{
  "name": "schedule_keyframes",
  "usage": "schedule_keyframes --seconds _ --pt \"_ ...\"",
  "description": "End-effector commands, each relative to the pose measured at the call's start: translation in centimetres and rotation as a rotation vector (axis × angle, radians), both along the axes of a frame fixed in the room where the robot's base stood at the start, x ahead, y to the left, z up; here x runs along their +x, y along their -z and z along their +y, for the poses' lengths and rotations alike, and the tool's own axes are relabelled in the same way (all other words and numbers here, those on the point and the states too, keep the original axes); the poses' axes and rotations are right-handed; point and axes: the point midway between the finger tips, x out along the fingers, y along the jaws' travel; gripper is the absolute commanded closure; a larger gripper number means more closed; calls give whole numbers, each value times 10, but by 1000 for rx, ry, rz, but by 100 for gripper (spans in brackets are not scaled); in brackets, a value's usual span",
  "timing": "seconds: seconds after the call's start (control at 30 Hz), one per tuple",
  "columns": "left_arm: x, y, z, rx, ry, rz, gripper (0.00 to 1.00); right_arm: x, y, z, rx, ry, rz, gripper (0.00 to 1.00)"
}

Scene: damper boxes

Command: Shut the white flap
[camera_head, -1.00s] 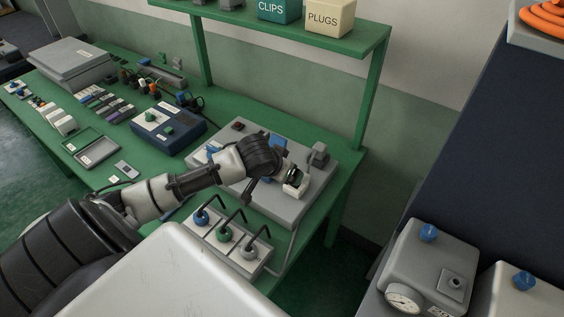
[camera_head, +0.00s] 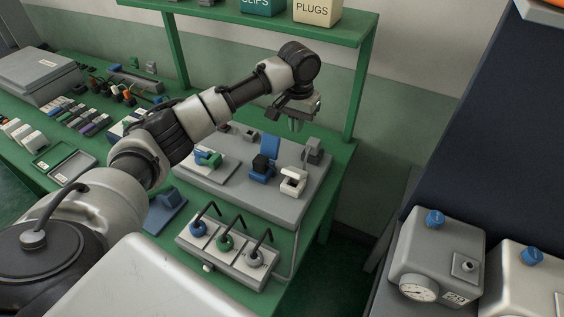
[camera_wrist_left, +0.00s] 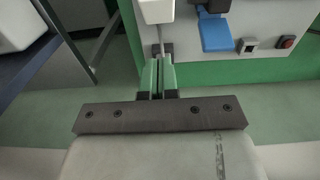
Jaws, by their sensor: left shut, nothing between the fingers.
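The white flap (camera_head: 294,174) is at the right of the grey panel on the bench. It looks tilted over its white base, with a dark gap between them; I cannot tell how far it stands open. A white part of it also shows at the top of the left wrist view (camera_wrist_left: 157,10). My left gripper (camera_head: 296,125) is above the back of the panel, pointing down, apart from the flap. Its green fingertips (camera_wrist_left: 157,72) are together and empty. My right gripper is not in view.
A raised blue flap (camera_head: 270,146) on a dark mount stands left of the white one. A green-and-blue fixture (camera_head: 208,158) is further left. A grey block (camera_head: 313,148) stands behind. A switch box (camera_head: 226,246) is in front. A green shelf (camera_head: 280,28) overhangs the back.

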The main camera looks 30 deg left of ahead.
Motion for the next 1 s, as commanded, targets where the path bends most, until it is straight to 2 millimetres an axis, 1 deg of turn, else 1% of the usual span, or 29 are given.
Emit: schedule_keyframes --seconds 0.03,0.1,0.17,0.23,0.37,0.6,0.7,0.8,1.0 --pt "2 -6 -1 4 1 10 100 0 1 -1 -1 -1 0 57" --pt "3 -9 -1 7 2 23 100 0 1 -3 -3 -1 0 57" --pt "3 -7 -1 7 2 28 100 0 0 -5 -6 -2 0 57" --pt "3 -1 -1 6 1 28 100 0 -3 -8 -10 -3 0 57" --pt "2 21 -1 7 1 29 100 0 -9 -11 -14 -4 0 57" --pt "2 73 -1 8 0 28 100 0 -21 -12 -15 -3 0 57" --pt "1 92 -1 8 1 27 100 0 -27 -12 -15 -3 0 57" --pt "-11 102 -1 8 3 25 100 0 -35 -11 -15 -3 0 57" --pt "-21 117 -2 8 1 24 100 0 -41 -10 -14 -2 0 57"
